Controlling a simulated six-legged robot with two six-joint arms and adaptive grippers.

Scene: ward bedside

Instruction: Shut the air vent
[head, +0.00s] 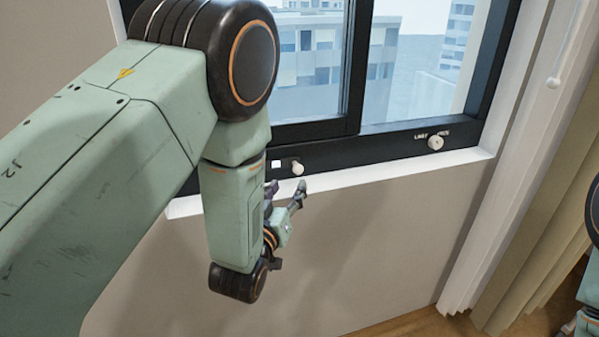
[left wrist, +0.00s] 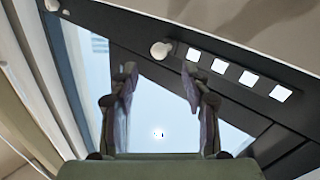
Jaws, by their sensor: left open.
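The air vent is a row of bright square slots (left wrist: 249,77) in the dark lower rail of the window. A pale round knob (left wrist: 161,50) sits beside the slots on the same rail. In the head view the knob (head: 297,169) stands out from the rail, with one bright slot (head: 276,163) to its left. My arm hides the rail further left. My left gripper (head: 285,190) is open and empty, just below the knob. In the left wrist view its two fingers (left wrist: 159,73) are spread apart, and the knob appears between and beyond their tips, with no visible contact.
A second pale knob (head: 435,142) with small lettering sits further right on the rail. A white sill (head: 400,165) runs under the window. Part of my right arm shows at the right edge.

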